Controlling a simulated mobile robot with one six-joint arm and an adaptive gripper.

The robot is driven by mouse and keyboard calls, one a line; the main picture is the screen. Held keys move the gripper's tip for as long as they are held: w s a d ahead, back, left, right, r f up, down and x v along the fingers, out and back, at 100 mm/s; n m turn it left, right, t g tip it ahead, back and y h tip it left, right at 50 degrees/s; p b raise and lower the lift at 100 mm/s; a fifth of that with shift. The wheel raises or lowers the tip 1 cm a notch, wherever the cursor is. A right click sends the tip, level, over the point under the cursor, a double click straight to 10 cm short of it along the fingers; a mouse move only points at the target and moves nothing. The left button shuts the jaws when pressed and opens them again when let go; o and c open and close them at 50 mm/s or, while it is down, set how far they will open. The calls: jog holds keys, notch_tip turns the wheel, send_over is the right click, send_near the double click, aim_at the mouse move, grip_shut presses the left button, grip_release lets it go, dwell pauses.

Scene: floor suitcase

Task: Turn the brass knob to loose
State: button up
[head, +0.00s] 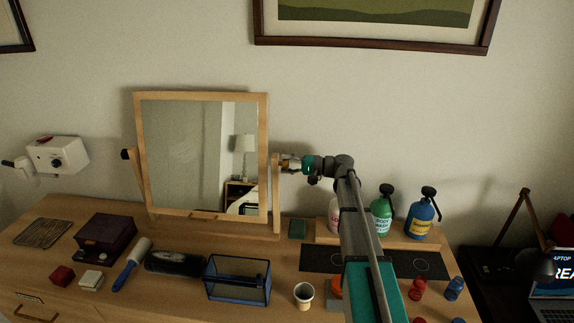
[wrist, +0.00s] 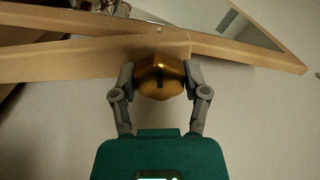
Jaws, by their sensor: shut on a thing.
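The brass knob (wrist: 160,78) is a rounded, faceted piece with a dark slot or mark on its face, on the side of the mirror's wooden frame post. In the wrist view my gripper (wrist: 161,80) has one finger on each side of it and is shut on it. In the head view my gripper (head: 291,164) is at the right post of the tilting mirror (head: 190,150), and the knob is mostly hidden by the fingers. A dark knob (head: 125,154) is on the mirror's left post. The mirror stands on the wooden dresser, leaning slightly.

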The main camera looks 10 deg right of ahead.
jog(key=o, duration=1.2)
jog(key=shift+c, duration=0.2)
jog(key=shift+d, duration=0.15)
jog(key=v, duration=1.1)
jog(key=shift+d, duration=0.35)
jog(key=shift+s, duration=0.15)
